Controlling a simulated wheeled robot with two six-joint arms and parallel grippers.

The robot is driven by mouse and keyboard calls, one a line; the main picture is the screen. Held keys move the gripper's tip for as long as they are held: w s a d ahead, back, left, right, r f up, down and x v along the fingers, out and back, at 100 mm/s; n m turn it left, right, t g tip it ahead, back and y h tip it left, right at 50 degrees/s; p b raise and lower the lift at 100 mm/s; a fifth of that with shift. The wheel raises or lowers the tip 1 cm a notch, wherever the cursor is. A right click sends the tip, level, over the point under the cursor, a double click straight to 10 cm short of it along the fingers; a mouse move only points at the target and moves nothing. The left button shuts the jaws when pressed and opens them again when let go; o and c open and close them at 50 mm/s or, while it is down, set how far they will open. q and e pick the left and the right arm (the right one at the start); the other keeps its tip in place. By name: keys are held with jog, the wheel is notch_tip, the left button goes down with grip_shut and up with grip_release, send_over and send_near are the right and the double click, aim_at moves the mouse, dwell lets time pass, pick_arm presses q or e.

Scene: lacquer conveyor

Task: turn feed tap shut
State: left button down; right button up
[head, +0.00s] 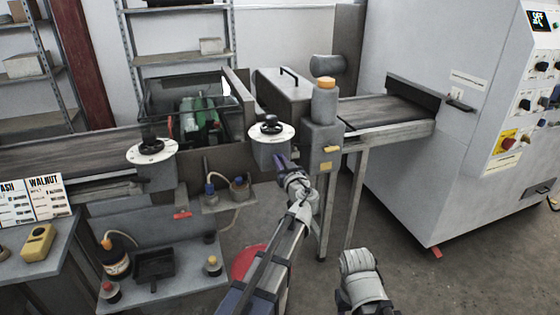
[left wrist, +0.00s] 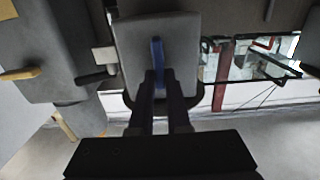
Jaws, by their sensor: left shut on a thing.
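The feed tap shows as a narrow blue handle (left wrist: 157,52) in front of a grey box-shaped housing (left wrist: 183,32) in the left wrist view. My left gripper (left wrist: 159,80) is shut on this handle, with one dark finger on each side of it. In the head view my left gripper (head: 281,161) reaches in below the middle white dial (head: 271,133), at the grey machine body. There the gripper hides most of the handle, and its angle is hard to read. The right arm shows at the bottom, but its gripper's fingers are not visible.
A second white dial (head: 151,150) stands to the left. A small shelf with pots (head: 239,189) and a red-handled valve (head: 182,215) lie lower left. A conveyor (head: 385,113) leads into a large cabinet (head: 440,170).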

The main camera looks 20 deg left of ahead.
pick_arm(q)
jog(key=shift+m, duration=0.3)
jog(key=shift+w+d+f+m+b, duration=0.15)
jog(key=shift+d+f+m+b, duration=0.15)
jog(key=shift+m, duration=2.55)
jog(key=shift+w+d+f+m+b, duration=0.15)
jog(key=shift+f+m+b, duration=0.2)
jog(key=shift+m, duration=2.55)
jog(key=shift+w+d+f+m+b, duration=0.15)
jog(key=shift+d+f+m+b, duration=0.15)
jog(key=shift+m, duration=2.55)
jog(key=c, duration=0.9)
grip_release()
jog(key=shift+v, duration=3.85)
